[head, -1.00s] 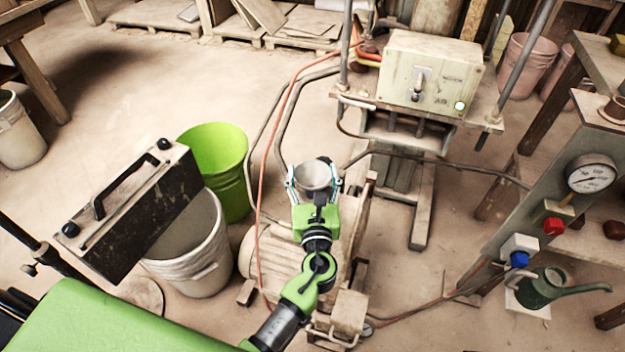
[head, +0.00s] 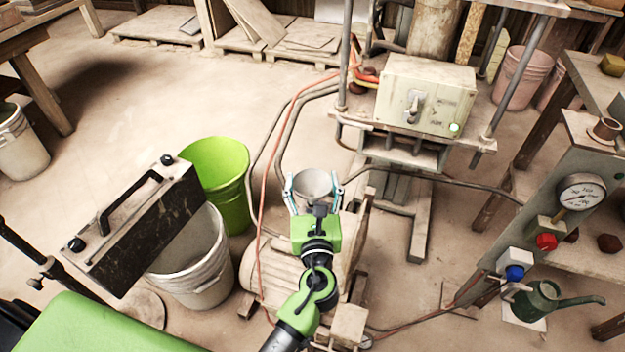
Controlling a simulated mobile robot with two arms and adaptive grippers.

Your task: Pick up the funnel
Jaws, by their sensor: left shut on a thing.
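The funnel (head: 312,182) is a pale grey, round-mouthed piece near the middle of the head view. My left gripper (head: 314,194) is shut on it, with one finger at each side of its rim. The funnel's mouth faces up towards the camera. Its lower part is hidden behind the gripper. It shows above the motor unit; whether it touches anything below, I cannot tell. My right gripper is not in view.
A motor unit (head: 270,273) lies beneath my left arm. A green bucket (head: 232,205) and a whitish bucket (head: 205,285) stand to the left, a black box with a handle (head: 130,235) before them. The press (head: 425,95) stands behind, a gauge panel (head: 560,215) and watering can (head: 545,302) at right.

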